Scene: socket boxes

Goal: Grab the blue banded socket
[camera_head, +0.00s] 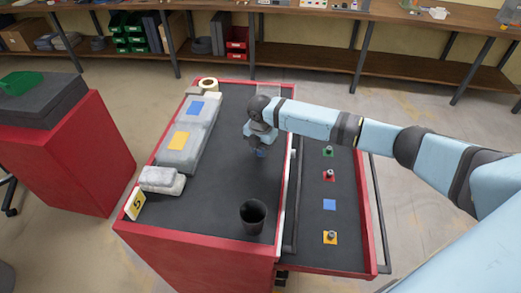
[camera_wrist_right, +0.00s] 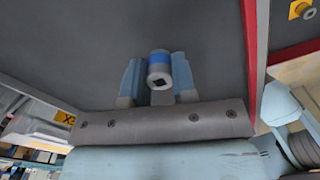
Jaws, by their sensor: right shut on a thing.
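The blue banded socket (camera_wrist_right: 159,69) is a small grey cylinder with a blue band. In the right wrist view it sits between the two fingers of my right gripper (camera_wrist_right: 158,78), which is shut on it. In the head view my right gripper (camera_head: 262,147) is over the dark top of the red cabinet (camera_head: 230,170), and a bit of blue shows at its tip. The drawer has a blue square (camera_head: 329,204) with no socket on it. My left gripper is not in view.
The open drawer (camera_head: 335,250) holds sockets on green (camera_head: 328,151), red (camera_head: 328,175) and yellow (camera_head: 330,237) squares. A black cup (camera_head: 252,215) stands near the cabinet's front edge. Grey boxes with blue and yellow labels (camera_head: 185,137) line the left side. The middle of the top is clear.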

